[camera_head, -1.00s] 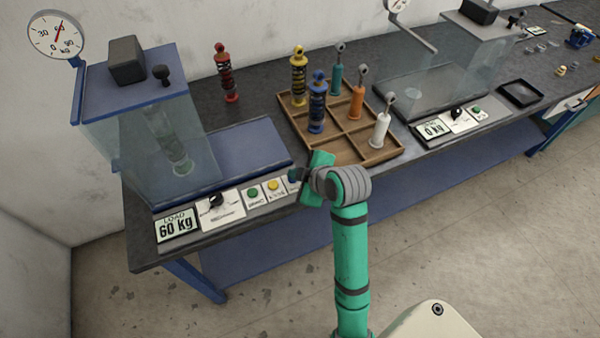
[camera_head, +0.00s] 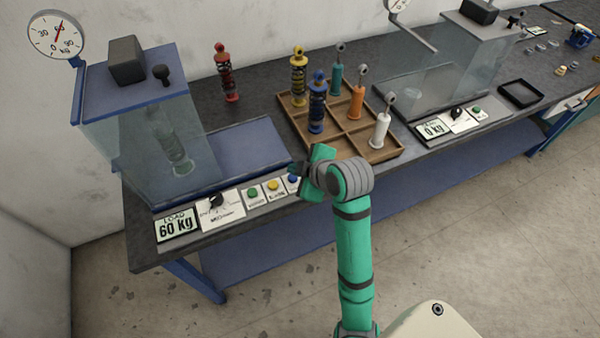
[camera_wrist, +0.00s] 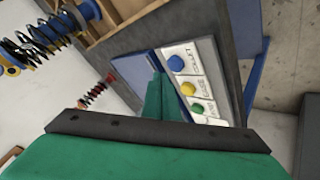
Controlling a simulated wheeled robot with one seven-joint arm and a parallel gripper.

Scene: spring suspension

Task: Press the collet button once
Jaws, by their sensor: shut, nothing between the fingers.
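The control strip on the left bench carries a green button (camera_head: 252,192), a yellow button (camera_head: 273,185) and a blue button (camera_head: 294,179). In the wrist view the blue button (camera_wrist: 175,63) has a small label that seems to read COLLET; the yellow button (camera_wrist: 188,88) and green button (camera_wrist: 197,108) follow below it. My gripper (camera_head: 302,168) is shut and empty, just behind and right of the blue button. In the wrist view its green fingers (camera_wrist: 158,92) lie beside the button row, with the tip near the blue button. Contact cannot be told.
The clear-walled test rig (camera_head: 135,130) holds a spring, with a dial gauge (camera_head: 55,35) above. Its load display (camera_head: 176,228) reads 60 kg. A wooden tray (camera_head: 343,153) with several shock absorbers stands behind my gripper. A red one (camera_head: 227,75) stands apart. A second rig (camera_head: 450,70) is further right.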

